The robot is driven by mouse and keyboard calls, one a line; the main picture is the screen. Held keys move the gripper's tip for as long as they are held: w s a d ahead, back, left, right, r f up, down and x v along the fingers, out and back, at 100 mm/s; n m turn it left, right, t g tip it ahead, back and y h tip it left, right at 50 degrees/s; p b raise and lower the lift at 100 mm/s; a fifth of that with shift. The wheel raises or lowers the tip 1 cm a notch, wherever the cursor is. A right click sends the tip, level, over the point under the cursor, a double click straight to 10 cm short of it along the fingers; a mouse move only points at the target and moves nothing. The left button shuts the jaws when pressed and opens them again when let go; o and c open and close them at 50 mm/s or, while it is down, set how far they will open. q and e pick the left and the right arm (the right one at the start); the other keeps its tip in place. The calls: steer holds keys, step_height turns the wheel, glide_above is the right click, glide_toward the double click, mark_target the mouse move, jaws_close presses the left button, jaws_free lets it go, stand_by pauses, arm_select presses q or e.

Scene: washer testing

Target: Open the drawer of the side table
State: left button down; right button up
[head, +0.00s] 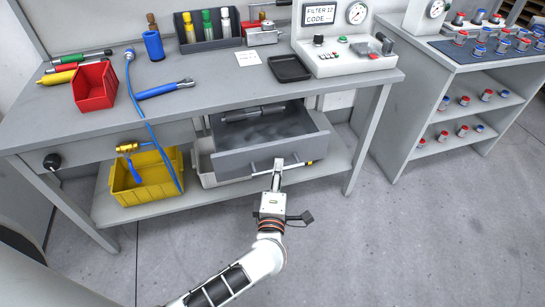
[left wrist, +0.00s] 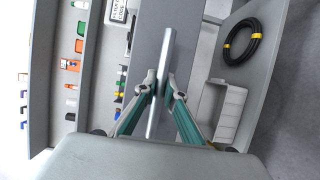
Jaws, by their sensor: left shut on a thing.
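The grey side table (head: 190,107) stands across the head view with its drawer (head: 238,160) pulled out toward me. A dark cylindrical item (head: 255,113) lies at the back inside the drawer. My left gripper (head: 279,162) is at the drawer's front, right of its middle, and is shut on the handle (head: 262,168). In the left wrist view the handle (left wrist: 165,50) is a light metal bar running between the fingers of my left gripper (left wrist: 162,86). My right gripper is in neither view.
A yellow bin (head: 147,190) stands on the lower shelf, left of the drawer. A blue hose (head: 152,135) hangs down the table's front. A red bin (head: 94,87), a black tray (head: 289,68) and a test unit (head: 345,62) stand on top. The floor in front (head: 400,240) is clear.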

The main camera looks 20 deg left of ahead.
arm_select(q)
steer(key=s+d, duration=0.3)
steer(key=s, duration=0.2)
steer(key=shift+d+p, duration=0.2)
steer(key=shift+p, duration=0.25)
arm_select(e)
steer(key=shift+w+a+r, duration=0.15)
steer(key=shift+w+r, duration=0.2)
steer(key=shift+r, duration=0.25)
arm_select(q)
steer(key=c, duration=2.1)
jaws_free()
steer(key=shift+s, duration=0.1)
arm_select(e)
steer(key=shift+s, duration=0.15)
arm_select(q)
steer(key=v, duration=1.2)
